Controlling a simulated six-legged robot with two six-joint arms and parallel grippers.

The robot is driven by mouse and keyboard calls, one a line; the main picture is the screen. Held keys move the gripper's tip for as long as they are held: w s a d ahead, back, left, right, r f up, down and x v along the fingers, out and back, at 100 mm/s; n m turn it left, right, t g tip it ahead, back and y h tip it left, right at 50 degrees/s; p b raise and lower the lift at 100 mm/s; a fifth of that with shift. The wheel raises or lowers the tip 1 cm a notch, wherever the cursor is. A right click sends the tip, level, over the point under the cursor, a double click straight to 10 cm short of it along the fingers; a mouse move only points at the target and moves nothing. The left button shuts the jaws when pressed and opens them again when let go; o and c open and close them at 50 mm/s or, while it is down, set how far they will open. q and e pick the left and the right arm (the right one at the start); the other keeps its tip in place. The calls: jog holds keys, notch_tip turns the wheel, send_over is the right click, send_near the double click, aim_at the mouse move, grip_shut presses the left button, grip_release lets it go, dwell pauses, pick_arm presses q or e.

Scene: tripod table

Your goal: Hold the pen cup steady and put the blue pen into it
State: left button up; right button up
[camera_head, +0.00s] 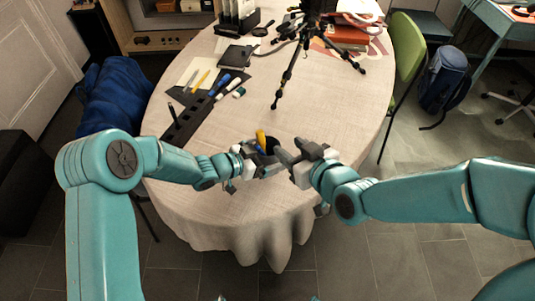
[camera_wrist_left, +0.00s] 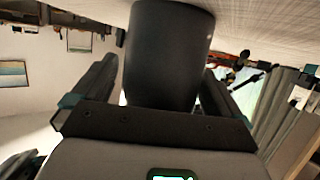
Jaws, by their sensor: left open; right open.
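The pen cup (camera_head: 272,143) is dark and stands on the table near its front, partly hidden by my grippers. In the left wrist view the dark cup (camera_wrist_left: 170,50) fills the space between the two fingers of my left gripper (camera_wrist_left: 158,92), which is open around it. My left gripper (camera_head: 262,163) also shows in the head view, at the cup's left. My right gripper (camera_head: 288,155) is open just right of the cup. A yellow-orange piece with a small blue part (camera_head: 261,140) shows at the cup's left; I cannot tell whether it is inside. A blue pen-like item (camera_head: 219,84) lies farther back.
A long dark tray (camera_head: 188,122) and a yellow pen (camera_head: 200,80) lie left of centre. A black tripod (camera_head: 286,75) stands behind the cup. Red books (camera_head: 346,37) are at the back right. The tablecloth (camera_head: 335,110) is clear right of the tripod.

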pick_arm(q)
jog(key=v, duration=1.2)
